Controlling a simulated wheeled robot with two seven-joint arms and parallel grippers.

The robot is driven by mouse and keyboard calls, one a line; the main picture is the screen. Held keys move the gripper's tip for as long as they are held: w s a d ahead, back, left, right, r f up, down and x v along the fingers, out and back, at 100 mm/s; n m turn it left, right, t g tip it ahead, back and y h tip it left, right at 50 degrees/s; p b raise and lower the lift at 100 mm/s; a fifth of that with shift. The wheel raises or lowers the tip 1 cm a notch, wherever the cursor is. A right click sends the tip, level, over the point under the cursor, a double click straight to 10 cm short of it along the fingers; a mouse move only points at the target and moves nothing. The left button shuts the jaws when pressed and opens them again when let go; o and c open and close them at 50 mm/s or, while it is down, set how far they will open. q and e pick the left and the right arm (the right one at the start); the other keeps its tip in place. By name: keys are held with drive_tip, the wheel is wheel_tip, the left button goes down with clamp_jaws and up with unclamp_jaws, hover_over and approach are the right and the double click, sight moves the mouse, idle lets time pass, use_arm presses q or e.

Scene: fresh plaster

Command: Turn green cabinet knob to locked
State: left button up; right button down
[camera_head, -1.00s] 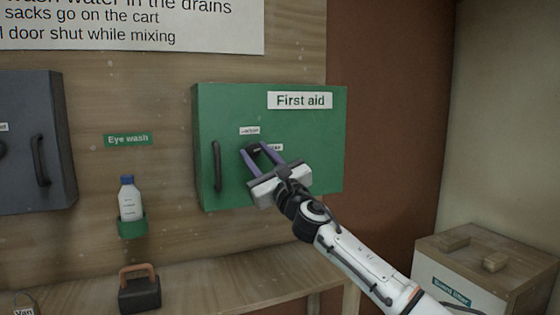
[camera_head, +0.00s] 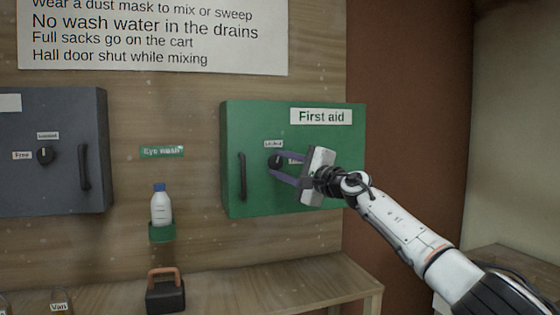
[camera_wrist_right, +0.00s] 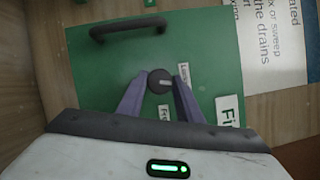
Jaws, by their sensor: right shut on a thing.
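The green first aid cabinet (camera_head: 260,190) hangs on the wooden wall, with a dark handle (camera_head: 241,176) on its left side. Its round dark knob (camera_head: 275,161) has a "Locked" label (camera_head: 273,144) above it and another label, partly hidden by a finger, to its right. My right gripper (camera_head: 273,163) reaches in from the right, shut on the knob with one finger above and one below. In the right wrist view the knob (camera_wrist_right: 159,81) sits between the fingertips, and its pale mark points roughly toward the "Locked" label (camera_wrist_right: 184,75). My left gripper is not in view.
A grey cabinet (camera_head: 50,185) with its own knob (camera_head: 44,155) hangs at left. An eye wash bottle (camera_head: 161,205) sits in a green holder (camera_head: 162,233) between the cabinets. A bench (camera_head: 240,287) below carries a black block with a brown handle (camera_head: 165,290).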

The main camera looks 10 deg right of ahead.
drive_tip(key=shift+r+n+p, duration=0.3)
drive_tip(key=shift+n, duration=0.2)
drive_tip(key=shift+n+g+p, duration=0.5)
drive_tip(key=shift+n+p, duration=0.25)
drive_tip(key=shift+n, duration=0.05)
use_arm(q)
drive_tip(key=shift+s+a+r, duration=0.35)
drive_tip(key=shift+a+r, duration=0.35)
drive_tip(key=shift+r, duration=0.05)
use_arm(e)
drive_tip(key=shift+f+n, duration=0.1)
drive_tip(key=shift+n, duration=0.2)
use_arm(q)
drive_tip(key=shift+p, duration=0.35)
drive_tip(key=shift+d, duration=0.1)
use_arm(e)
drive_tip(key=shift+f, duration=0.1)
drive_tip(key=c, duration=1.3)
unclamp_jaws()
drive_tip(key=shift+s, duration=0.1)
